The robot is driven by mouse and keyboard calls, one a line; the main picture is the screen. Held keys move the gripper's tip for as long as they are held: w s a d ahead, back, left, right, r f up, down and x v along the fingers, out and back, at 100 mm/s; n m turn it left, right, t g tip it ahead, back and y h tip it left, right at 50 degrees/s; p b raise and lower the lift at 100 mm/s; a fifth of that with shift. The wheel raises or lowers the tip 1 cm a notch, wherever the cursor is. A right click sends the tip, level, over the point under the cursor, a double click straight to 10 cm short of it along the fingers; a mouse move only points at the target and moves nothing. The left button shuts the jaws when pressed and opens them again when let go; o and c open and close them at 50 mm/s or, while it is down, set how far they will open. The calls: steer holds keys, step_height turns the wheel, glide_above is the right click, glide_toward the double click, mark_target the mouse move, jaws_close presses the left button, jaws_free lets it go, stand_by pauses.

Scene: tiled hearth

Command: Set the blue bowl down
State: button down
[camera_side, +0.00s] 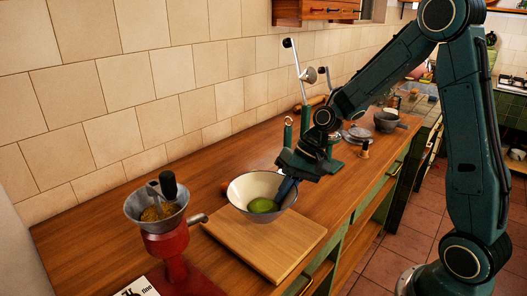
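A bowl (243,190) with a pale cream inside and a thin dark rim is over the far part of a wooden board (265,249). No clearly blue outer wall shows from here. A green, lime-like fruit (263,205) lies in it. My gripper (287,187) comes down from the right at the bowl's right rim. A dark blue finger shows against the bowl's inner side, and the gripper looks shut on the rim; the other finger is hidden. The bowl looks about level. I cannot tell whether its base touches the board or hangs just above it.
A green lever press (304,125) stands behind my gripper. A grey pot (386,121) is farther back. The board's front part is bare.

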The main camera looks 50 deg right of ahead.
steer(key=shift+f, duration=2.1)
steer(key=shift+f, duration=0.1)
steer(key=c, duration=1.6)
jaws_free()
steer(key=shift+c, duration=0.2)
steer(key=v, duration=1.2)
